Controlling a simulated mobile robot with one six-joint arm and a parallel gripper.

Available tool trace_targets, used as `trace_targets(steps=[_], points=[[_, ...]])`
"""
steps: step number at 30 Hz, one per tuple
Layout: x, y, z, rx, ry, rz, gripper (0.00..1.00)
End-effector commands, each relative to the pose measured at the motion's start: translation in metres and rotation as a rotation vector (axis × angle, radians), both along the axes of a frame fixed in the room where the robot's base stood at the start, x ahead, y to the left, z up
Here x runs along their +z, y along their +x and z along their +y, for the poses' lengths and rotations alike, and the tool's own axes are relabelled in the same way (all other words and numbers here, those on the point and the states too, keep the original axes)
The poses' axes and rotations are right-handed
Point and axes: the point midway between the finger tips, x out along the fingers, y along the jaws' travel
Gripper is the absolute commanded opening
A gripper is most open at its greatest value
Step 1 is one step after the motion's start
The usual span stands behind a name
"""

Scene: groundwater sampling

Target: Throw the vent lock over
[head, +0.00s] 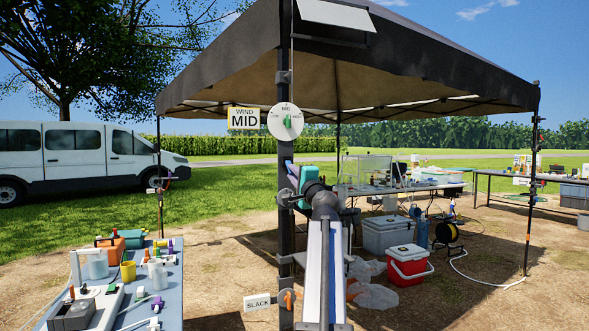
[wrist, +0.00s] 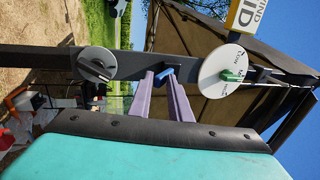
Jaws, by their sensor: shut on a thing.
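A small blue lever (wrist: 166,73) sits on the dark tent pole (wrist: 135,62), between two round dials in the wrist view. No label shows on it, but it appears to be the vent lock. My gripper (wrist: 163,76) has its two purple fingers closed together on the blue lever. The fingertips hide part of it, so its exact angle is hard to tell. In the head view my gripper (head: 289,164) is at the pole (head: 284,215), just below the white dial, and the lever is mostly hidden there.
The white dial (head: 285,121) with a green knob is above my gripper, beside a WIND MID sign (head: 243,118). A grey dial (wrist: 97,64) with a dark knob is on the pole's other side of the lever. A SLACK sign (head: 257,302) and orange knob (head: 287,298) are low on the pole.

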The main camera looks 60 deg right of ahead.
Motion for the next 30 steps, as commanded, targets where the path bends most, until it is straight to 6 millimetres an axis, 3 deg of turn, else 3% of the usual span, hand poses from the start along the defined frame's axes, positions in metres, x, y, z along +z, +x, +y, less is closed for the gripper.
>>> trace_targets(steps=[1,30], points=[[-0.007,0.003,-0.001,0.003,-0.002,0.000,0.03],[-0.018,0.013,-0.009,0.002,-0.057,-0.078,0.07]])
